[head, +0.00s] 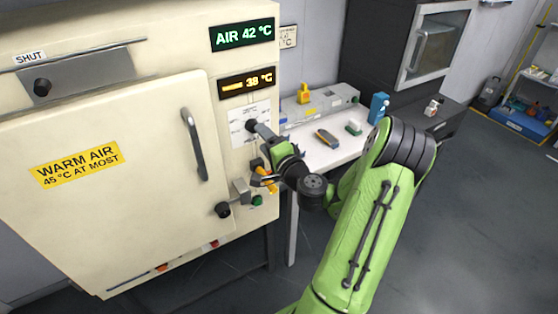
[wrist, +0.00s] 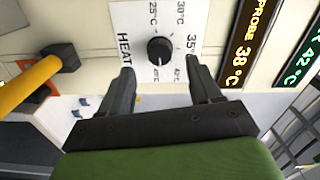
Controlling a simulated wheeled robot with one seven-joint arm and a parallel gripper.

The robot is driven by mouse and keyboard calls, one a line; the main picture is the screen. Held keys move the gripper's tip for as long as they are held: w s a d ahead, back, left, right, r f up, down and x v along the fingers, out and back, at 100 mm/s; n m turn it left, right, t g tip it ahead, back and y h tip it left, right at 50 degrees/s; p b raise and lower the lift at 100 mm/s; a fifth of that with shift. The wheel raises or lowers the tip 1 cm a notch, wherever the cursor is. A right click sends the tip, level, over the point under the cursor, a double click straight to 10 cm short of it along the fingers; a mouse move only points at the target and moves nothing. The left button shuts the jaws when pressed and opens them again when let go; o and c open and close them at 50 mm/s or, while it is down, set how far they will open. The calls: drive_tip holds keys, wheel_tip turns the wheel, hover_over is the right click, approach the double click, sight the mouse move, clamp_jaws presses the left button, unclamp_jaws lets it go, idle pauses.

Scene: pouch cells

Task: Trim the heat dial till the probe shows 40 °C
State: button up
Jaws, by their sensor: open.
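The heat dial (wrist: 160,49) is a round black knob on a white scale plate (wrist: 126,18) marked in °C. Its exact setting is hard to read. My gripper (wrist: 163,80) is open, its two dark fingers apart on either side of the dial's line, short of the knob and holding nothing. In the head view the dial (head: 251,126) is on the cabinet front, with my gripper (head: 268,137) close by. The probe display (head: 247,82) shows 38 °C in amber; it also reads 38 °C in the wrist view (wrist: 246,45).
The air display (head: 242,35) reads 42 °C. The cabinet door (head: 110,200) is closed, with a grey handle (head: 194,145) left of the dial. A yellow-orange handle (wrist: 30,85) is near my gripper. A white bench (head: 315,150) with small items stands behind.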

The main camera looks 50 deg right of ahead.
drive_tip(key=b+v, duration=1)
drive_tip(key=shift+s, duration=0.2)
drive_tip(key=shift+a, duration=0.15)
